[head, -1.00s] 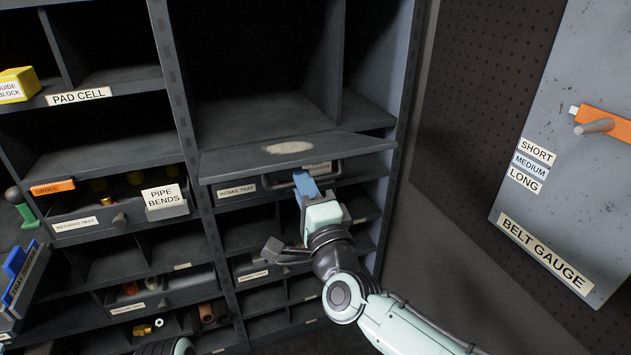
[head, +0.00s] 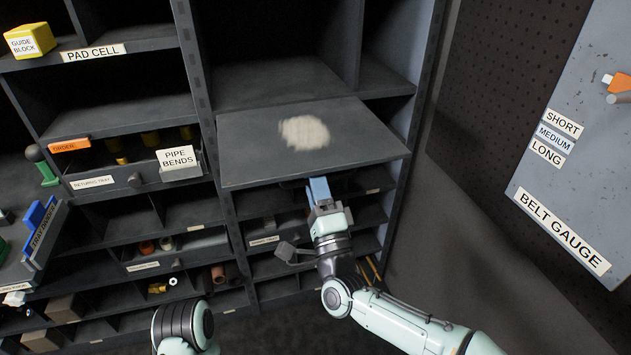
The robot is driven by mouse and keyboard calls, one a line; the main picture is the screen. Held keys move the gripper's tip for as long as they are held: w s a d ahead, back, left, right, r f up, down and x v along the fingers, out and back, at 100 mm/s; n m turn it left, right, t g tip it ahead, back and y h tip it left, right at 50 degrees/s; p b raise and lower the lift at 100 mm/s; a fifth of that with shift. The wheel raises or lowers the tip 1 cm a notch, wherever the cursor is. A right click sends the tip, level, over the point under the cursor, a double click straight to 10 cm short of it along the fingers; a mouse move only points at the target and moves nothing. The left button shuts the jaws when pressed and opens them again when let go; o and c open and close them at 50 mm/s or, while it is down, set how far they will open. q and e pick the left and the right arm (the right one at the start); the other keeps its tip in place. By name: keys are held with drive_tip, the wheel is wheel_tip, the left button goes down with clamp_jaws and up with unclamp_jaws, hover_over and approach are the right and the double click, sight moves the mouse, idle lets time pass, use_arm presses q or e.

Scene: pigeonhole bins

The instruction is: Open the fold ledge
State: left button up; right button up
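The fold ledge (head: 355,140) is a dark grey panel with a pale worn patch, in the middle of the head view. It juts out from the front of the rack, its broad face showing and its front edge low. My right gripper (head: 319,188) has its blue fingers just under that front edge. I cannot tell whether they touch the ledge or how far apart they are. The intake tray and its handle are hidden behind the ledge. My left gripper is out of view; only part of my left arm shows at the bottom.
The rack's dark upright (head: 203,100) stands left of the ledge. The belt gauge board (head: 590,170) hangs at the right. Floor space shows right of the rack.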

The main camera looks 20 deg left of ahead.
drive_tip(key=shift+s, duration=0.1)
use_arm(q)
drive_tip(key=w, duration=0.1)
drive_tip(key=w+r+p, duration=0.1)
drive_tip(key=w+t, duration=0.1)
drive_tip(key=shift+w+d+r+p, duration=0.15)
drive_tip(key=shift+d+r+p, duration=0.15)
drive_tip(key=shift+p, duration=0.1)
use_arm(e)
drive_tip(key=v, duration=1.3)
drive_tip(key=shift+d+f, duration=0.1)
